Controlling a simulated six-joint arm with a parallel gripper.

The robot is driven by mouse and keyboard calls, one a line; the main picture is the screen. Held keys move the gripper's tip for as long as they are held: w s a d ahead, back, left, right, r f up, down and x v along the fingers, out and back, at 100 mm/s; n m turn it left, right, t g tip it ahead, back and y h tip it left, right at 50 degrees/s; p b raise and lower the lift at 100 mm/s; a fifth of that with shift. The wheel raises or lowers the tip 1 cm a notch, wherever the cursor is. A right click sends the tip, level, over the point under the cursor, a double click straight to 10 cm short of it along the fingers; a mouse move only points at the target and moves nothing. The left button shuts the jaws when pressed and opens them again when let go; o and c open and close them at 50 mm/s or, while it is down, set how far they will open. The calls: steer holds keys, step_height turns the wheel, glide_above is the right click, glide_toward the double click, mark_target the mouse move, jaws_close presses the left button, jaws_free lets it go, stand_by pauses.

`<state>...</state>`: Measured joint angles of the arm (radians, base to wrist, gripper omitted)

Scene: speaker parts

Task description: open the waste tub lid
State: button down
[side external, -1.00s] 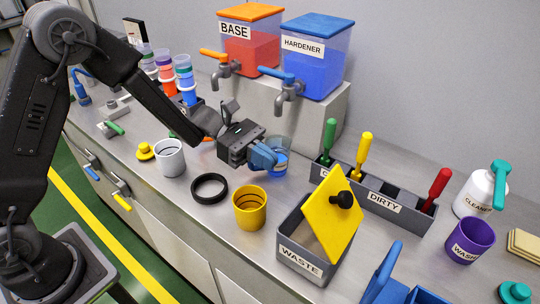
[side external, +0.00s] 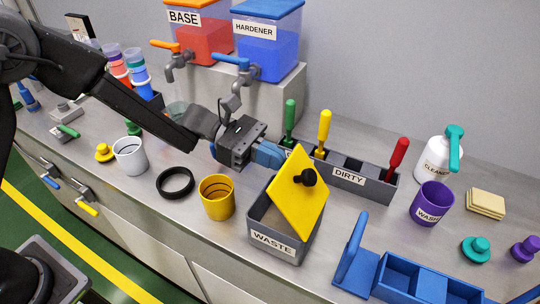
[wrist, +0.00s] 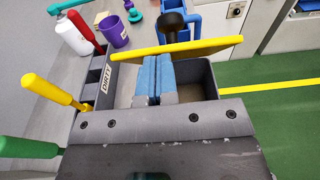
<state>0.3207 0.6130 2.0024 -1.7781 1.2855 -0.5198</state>
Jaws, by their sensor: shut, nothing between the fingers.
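The grey waste tub (side external: 276,238) stands on the bench with a WASTE label on its front. Its yellow lid (side external: 298,205) is tilted steeply up, with part of the tub's inside showing, and has a black knob (side external: 306,177). My gripper (side external: 281,158) is shut and empty, its blue fingers at the lid's upper left edge. In the wrist view the two fingers (wrist: 153,62) lie together over the tub (wrist: 195,85), their tips at the lid (wrist: 185,47), on the side away from the knob (wrist: 173,24). I cannot tell whether they touch it.
Behind the tub is a holder (side external: 376,187) labelled DIRTY, with green, yellow and red-handled tools. A yellow cup (side external: 217,198) stands left of the tub, a blue tray (side external: 400,282) to its front right. A purple cup (side external: 431,204) stands further right.

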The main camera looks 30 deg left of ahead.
mark_target(296, 170)
steer(key=d+r+y, duration=0.2)
steer(key=d, duration=0.1)
steer(key=d+r+y, duration=0.1)
steer(key=y, duration=0.1)
steer(key=shift+d+r, duration=0.25)
steer(key=shift+d, duration=0.15)
steer(key=shift+d+r, duration=0.15)
steer(key=shift+d, duration=0.25)
steer(key=shift+a, duration=0.15)
